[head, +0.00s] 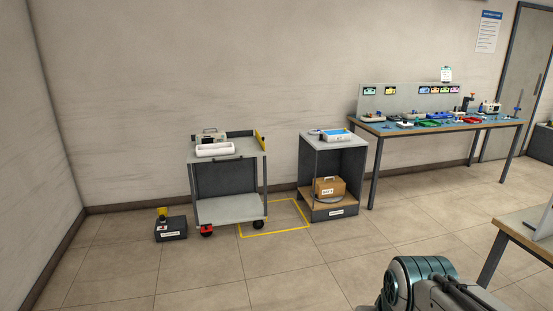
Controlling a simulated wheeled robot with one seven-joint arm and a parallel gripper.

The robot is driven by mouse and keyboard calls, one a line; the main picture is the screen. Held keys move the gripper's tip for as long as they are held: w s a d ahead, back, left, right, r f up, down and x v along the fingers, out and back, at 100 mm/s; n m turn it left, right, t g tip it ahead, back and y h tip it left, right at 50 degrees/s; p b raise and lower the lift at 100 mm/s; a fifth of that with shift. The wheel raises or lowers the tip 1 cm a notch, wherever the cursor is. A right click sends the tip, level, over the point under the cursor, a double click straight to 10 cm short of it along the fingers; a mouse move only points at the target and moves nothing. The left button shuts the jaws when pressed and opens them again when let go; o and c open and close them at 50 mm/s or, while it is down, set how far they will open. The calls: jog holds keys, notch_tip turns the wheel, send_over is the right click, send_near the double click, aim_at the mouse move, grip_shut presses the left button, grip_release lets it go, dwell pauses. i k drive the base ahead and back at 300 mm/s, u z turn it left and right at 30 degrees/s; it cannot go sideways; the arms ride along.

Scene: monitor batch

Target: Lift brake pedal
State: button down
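A grey cart (230,209) stands near the back wall, left of the middle in the head view. A small red part that looks like the brake pedal (206,228) sits low at the cart's front left wheel, close to the floor. It is too small to tell whether it is pressed down or raised. The front right wheel (258,224) is black with no red part visible. My gripper is not in view; only a teal and grey link of my arm shows at the bottom right, far from the cart.
A dark box (171,229) with a yellow top piece stands left of the cart. A yellow floor outline (272,234) lies to the right, beside an open cabinet (352,164). A long workbench (440,127) stands at the right. The floor in front is clear.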

aim_at(206, 227)
jog(key=u, duration=0.05)
jog(key=i, duration=1.65)
jog(key=u, duration=0.35)
jog(key=i, duration=1.6)
jog(key=u, duration=0.7)
jog(key=i, duration=1.35)
jog(key=u, duration=0.3)
